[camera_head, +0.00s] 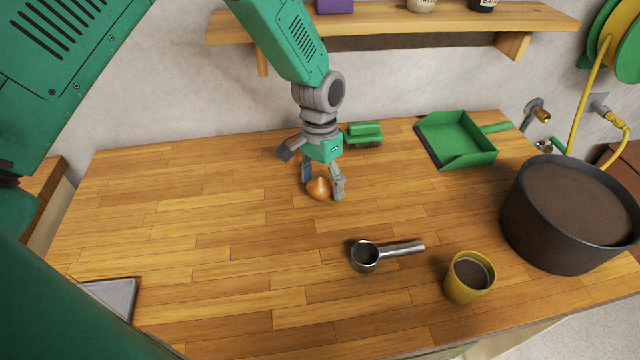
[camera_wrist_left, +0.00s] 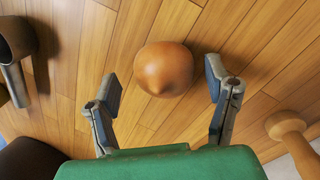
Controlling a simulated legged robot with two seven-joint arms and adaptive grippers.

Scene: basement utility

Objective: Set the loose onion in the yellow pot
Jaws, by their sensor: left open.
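The onion (camera_head: 318,189) is brown-orange and rests on the wooden counter near its middle. My left gripper (camera_head: 322,186) is open and low over the counter, with its fingers on either side of the onion in the head view. In the left wrist view the onion (camera_wrist_left: 164,69) shows between and slightly beyond the spread fingertips (camera_wrist_left: 163,84), with gaps on both sides. The yellow pot (camera_head: 468,277) stands upright near the front right of the counter, with something dark brown inside. My right gripper is not in view.
A large dark pot (camera_head: 556,222) stands at the right edge. A green dustpan (camera_head: 457,141) and green brush (camera_head: 364,134) lie at the back. A wooden shelf (camera_head: 390,22) hangs above. The counter's left half (camera_head: 180,210) is largely clear.

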